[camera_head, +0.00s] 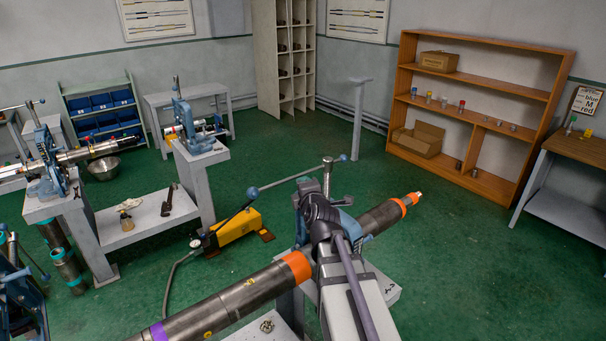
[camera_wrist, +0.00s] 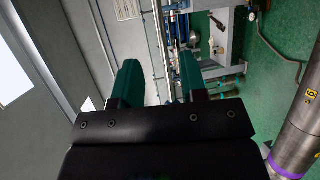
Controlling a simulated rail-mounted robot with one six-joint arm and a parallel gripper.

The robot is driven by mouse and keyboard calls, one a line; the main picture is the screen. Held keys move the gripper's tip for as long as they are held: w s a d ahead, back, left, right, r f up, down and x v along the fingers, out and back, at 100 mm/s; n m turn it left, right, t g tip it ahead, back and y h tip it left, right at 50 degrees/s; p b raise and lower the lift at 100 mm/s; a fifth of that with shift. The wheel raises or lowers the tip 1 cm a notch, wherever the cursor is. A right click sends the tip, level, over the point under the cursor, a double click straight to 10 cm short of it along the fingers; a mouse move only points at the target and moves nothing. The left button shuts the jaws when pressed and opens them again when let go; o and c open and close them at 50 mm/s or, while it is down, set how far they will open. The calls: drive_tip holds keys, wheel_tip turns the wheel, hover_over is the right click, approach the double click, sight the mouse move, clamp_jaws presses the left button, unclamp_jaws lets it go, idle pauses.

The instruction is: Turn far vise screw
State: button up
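In the head view a blue vise (camera_head: 345,221) holds a long steel pipe (camera_head: 235,303) with orange bands. A long handle bar (camera_head: 290,178) with blue ball ends crosses its screw (camera_head: 327,172). My arm covers much of this vise. Two more blue vises stand on grey stands, one at the back (camera_head: 187,122) and one at the left (camera_head: 52,170). I cannot tell for certain which is the far one. In the wrist view my gripper (camera_wrist: 158,78) has its two green fingers apart, with nothing between them. My gripper's fingers cannot be made out in the head view.
A yellow hand pump (camera_head: 236,227) with a hose stands on the green floor behind the pipe. A grey stand shelf (camera_head: 140,222) is at left. A wooden shelf (camera_head: 478,54) and a workbench (camera_head: 577,147) are at right. The floor between them is clear.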

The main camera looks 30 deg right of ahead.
sight(295, 178)
drive_tip(key=x, duration=0.3)
drive_tip(key=b+x, duration=0.1)
drive_tip(key=x, duration=0.3)
drive_tip(key=b+x, duration=0.1)
drive_tip(key=x, duration=0.2)
drive_tip(key=shift+w+a+f, duration=0.2)
drive_tip(key=shift+w+a, duration=0.1)
drive_tip(key=shift+w, duration=0.05)
drive_tip(key=shift+a+r, duration=0.1)
drive_tip(key=shift+c, duration=0.4)
clamp_jaws()
